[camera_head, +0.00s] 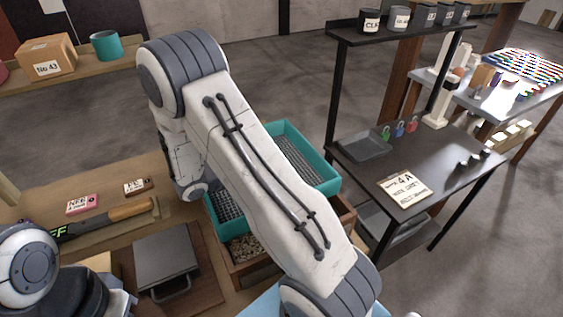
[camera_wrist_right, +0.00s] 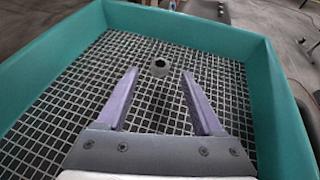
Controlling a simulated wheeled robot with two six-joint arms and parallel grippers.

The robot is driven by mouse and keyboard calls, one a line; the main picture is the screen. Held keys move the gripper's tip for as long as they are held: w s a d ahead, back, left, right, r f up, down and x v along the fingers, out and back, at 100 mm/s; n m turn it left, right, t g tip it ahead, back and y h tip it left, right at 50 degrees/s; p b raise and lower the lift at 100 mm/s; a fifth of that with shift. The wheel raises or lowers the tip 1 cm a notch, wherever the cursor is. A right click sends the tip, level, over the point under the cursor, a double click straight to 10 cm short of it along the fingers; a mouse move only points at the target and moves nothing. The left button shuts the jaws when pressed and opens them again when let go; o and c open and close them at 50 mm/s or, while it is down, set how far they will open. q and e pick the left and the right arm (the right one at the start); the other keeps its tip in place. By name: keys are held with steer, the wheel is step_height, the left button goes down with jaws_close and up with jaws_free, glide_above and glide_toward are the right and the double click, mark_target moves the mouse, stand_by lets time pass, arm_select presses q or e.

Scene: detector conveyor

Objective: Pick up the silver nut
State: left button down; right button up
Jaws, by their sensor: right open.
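The silver nut (camera_wrist_right: 160,67) shows in the right wrist view as a small grey ring with a dark hole. It lies on the wire mesh of a teal sieve tray (camera_wrist_right: 283,110). My right gripper (camera_wrist_right: 162,72) is open, with its two purple fingers apart on the left and right of the nut. The nut lies around the level of the fingertips, and neither finger visibly touches it. In the head view my arm covers the middle of the teal tray (camera_head: 325,180), and the nut and right gripper are hidden. My left gripper is not in view.
The tray's raised teal walls surround the mesh. A wooden box with gravel (camera_head: 243,247) stands under it. A dark metal box (camera_head: 165,262) and a hammer-like tool (camera_head: 125,211) lie to the left. A black table (camera_head: 450,165) with a labelled card stands to the right.

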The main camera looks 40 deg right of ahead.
steer(key=x, duration=0.3)
steer(key=shift+d+p, duration=0.25)
steer(key=shift+p, duration=0.05)
steer(key=shift+c, duration=0.3)
jaws_close()
